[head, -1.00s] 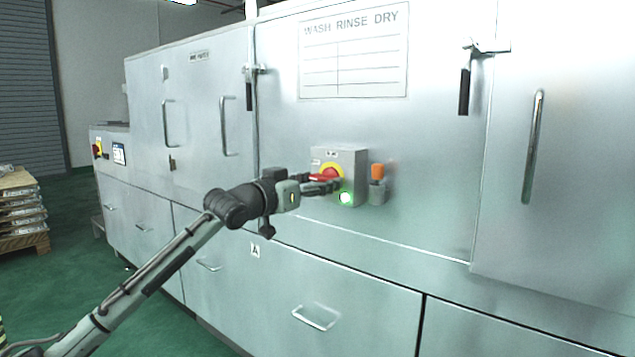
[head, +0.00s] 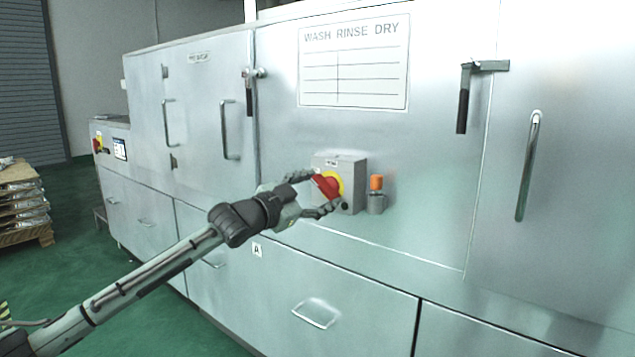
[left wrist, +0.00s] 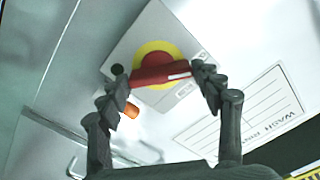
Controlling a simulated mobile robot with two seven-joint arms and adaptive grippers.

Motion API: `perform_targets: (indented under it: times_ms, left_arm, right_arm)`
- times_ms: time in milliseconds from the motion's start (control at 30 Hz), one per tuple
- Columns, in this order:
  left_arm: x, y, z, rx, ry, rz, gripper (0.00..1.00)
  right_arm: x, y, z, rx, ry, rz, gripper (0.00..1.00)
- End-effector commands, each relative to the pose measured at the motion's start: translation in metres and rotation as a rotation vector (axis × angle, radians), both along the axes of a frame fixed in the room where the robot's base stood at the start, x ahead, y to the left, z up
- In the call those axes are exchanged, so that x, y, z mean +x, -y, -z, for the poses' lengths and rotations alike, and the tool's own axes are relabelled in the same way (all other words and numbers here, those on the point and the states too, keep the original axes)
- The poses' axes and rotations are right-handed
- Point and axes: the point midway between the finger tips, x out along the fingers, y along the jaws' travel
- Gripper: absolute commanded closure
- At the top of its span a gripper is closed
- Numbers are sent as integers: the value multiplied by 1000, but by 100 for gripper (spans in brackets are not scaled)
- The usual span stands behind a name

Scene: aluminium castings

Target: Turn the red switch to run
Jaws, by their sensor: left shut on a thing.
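The red switch (head: 327,186) sits on a yellow disc (head: 340,181) on the front of a small grey box (head: 351,168) fixed to the metal cabinet. My left gripper (head: 323,193) is at the box, its fingers on either side of the red handle. In the left wrist view the red handle (left wrist: 160,74) lies between the two fingers, with the yellow disc (left wrist: 157,47) behind it. The gripper is shut on the handle. A small round lamp (left wrist: 117,69) on the box looks dark. The position marks are not readable. My right gripper is out of view.
An orange-topped fitting (head: 376,184) stands close right of the box; it also shows in the left wrist view (left wrist: 131,109). Door handles (head: 529,165) and a latch (head: 463,97) project from the cabinet. A loaded pallet (head: 25,205) stands at far left.

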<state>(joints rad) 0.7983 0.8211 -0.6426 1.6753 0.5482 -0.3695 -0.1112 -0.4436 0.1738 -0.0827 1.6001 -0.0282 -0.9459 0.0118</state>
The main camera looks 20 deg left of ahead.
Motion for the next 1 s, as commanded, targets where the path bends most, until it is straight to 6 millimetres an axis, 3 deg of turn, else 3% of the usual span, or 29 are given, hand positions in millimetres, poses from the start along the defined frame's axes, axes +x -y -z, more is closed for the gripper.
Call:
perform_targets:
  times_ms: [200, 1000]
  left_arm:
    - [0, 0, -1, 197, 72, -1, 64]
    - [0, 2, -1, 814, 297, 0, 64]
  right_arm:
    - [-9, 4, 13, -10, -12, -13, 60]
    - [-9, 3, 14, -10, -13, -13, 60]
